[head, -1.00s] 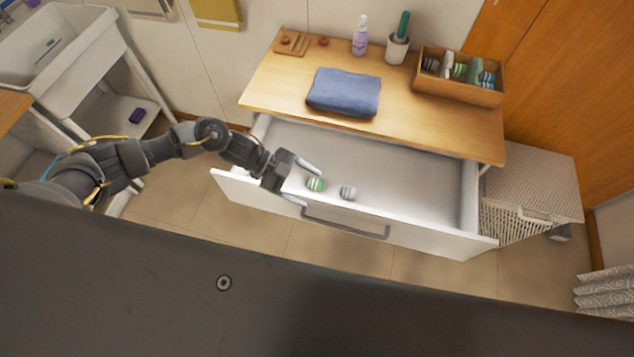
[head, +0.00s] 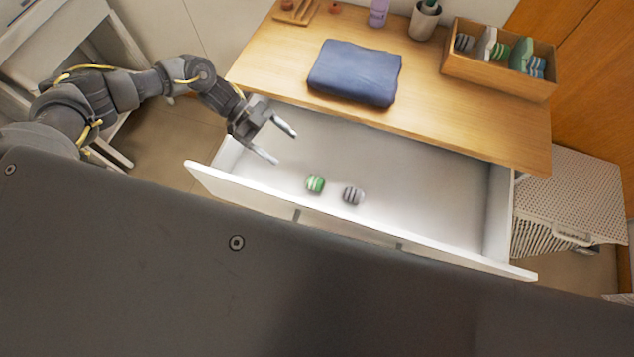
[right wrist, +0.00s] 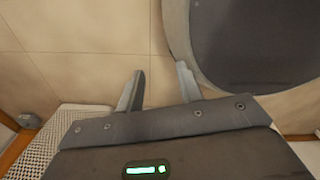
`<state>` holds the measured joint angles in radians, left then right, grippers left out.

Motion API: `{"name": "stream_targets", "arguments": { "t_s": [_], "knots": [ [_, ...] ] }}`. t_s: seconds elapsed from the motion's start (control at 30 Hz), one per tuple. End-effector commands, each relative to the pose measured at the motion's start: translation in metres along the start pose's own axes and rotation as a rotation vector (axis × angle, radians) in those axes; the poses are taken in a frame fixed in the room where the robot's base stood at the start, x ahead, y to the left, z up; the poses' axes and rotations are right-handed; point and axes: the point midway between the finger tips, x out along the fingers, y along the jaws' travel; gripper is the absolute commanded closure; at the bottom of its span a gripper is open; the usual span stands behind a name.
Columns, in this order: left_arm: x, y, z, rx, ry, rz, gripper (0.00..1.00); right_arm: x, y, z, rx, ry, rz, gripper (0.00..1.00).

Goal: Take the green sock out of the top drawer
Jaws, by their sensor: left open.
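The top drawer (head: 420,178) is pulled open below the wooden cart top. The green sock (head: 315,184), rolled up with white stripes, lies on the drawer floor near the front panel, left of the middle. A grey striped rolled sock (head: 353,195) lies just right of it. My left gripper (head: 280,143) is open and empty over the left part of the drawer, up and left of the green sock and apart from it. My right gripper (right wrist: 158,88) shows in the right wrist view with its two fingers apart and nothing between them, over the tiled floor.
On the cart top (head: 450,120) lie a folded blue towel (head: 355,72) and a wooden box (head: 497,75) with several rolled socks. A cup (head: 424,20) and purple bottle (head: 378,12) stand behind. A white woven basket (head: 570,195) stands at right. The drawer's right half is empty.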

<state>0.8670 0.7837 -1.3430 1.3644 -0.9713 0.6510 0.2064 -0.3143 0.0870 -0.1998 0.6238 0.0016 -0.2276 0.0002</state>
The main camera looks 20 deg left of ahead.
Motion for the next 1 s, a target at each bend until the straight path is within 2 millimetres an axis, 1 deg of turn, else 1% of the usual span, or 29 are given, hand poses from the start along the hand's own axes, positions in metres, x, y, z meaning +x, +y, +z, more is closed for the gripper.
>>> {"name": "stream_targets", "arguments": {
  "t_s": [0.03, 0.2, 0.3, 0.4, 0.53, 0.77, 0.87, 1.0],
  "knots": [
    [0.011, 0.001, 0.021, -0.001, 0.000, 0.000, 0.27, 0.023, 0.003, 0.001, -0.001, 0.001, 0.004, 0.64],
    [0.030, 0.001, 0.055, 0.000, 0.000, -0.001, 0.27, 0.062, 0.012, -0.006, -0.005, 0.014, 0.016, 0.64],
    [0.038, 0.000, 0.070, 0.000, 0.000, -0.001, 0.27, 0.080, 0.013, -0.010, -0.005, 0.021, 0.018, 0.64],
    [0.043, 0.000, 0.080, 0.000, 0.000, -0.001, 0.27, 0.091, 0.012, -0.010, -0.004, 0.023, 0.017, 0.64],
    [0.046, 0.000, 0.084, 0.000, 0.000, -0.001, 0.27, 0.096, 0.011, -0.010, -0.003, 0.023, 0.015, 0.64],
    [0.048, 0.000, 0.083, 0.000, 0.001, 0.000, 0.27, 0.093, 0.008, -0.007, -0.003, 0.020, 0.013, 0.64],
    [0.056, 0.000, 0.082, 0.001, 0.002, 0.000, 0.27, 0.090, 0.008, -0.007, -0.003, 0.019, 0.012, 0.64],
    [0.077, 0.001, 0.081, 0.000, 0.003, 0.001, 0.27, 0.085, 0.005, -0.007, -0.002, 0.019, 0.008, 0.64]
  ]
}}
